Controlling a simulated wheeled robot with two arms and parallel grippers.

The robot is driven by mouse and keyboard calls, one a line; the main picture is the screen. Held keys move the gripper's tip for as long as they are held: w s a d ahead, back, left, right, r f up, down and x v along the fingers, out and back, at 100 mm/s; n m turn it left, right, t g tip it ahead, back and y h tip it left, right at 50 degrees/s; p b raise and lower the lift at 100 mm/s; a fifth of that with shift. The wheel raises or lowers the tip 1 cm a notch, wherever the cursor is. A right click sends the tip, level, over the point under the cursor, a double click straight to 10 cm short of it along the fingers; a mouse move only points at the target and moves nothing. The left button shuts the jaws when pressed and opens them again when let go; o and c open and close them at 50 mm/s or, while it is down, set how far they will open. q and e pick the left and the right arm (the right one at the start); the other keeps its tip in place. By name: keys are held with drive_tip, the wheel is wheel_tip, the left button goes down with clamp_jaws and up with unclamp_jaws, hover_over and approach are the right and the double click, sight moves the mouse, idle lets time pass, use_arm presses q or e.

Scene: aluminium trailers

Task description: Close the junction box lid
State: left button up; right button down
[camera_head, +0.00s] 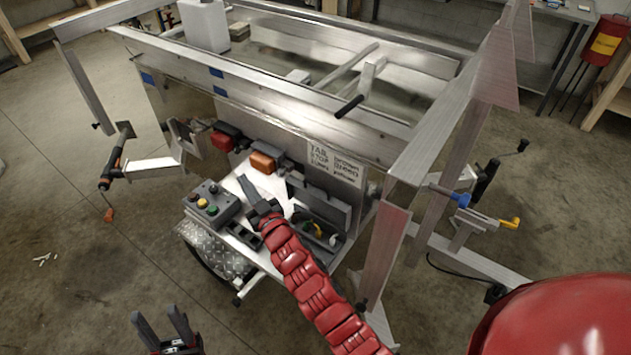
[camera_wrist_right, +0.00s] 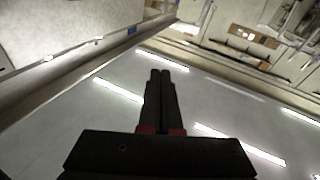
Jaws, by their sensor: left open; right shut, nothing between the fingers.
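My right gripper (camera_head: 245,183), on the red segmented arm, is shut and empty just left of the box, apart from the lid as far as I can tell. The arm hides part of the box's left front. In the right wrist view the shut fingers (camera_wrist_right: 160,76) point toward ceiling lights, and no box shows there. My left gripper (camera_head: 162,322) is open and empty at the bottom left, over the floor.
A control box with coloured buttons (camera_head: 211,203) stands left of my right gripper. Orange (camera_head: 263,162) and red lamps (camera_head: 224,137) and a label plate (camera_head: 335,163) are behind. A metal post (camera_head: 384,250) rises right of the box.

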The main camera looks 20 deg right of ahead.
drive_tip(key=w+d+f+m+g+h, duration=0.1)
drive_tip(key=w+d+m+g+h, duration=0.15)
drive_tip(key=w+h, duration=0.2)
drive_tip(key=m+g+h, duration=1)
drive_tip(key=m, duration=0.3)
approach(315, 185)
drive_tip(key=x, duration=0.2)
drive_tip(key=p+x, duration=0.1)
drive_tip(key=x, duration=0.2)
drive_tip(key=r+p+x, duration=0.1)
drive_tip(key=x, duration=0.2)
drive_tip(key=shift+w+d, duration=0.3)
drive_tip(key=shift+d, duration=0.25)
drive_tip(key=shift+w+d+f, duration=0.2)
drive_tip(key=shift+w+f, duration=0.05)
drive_tip(key=shift+f, duration=0.05)
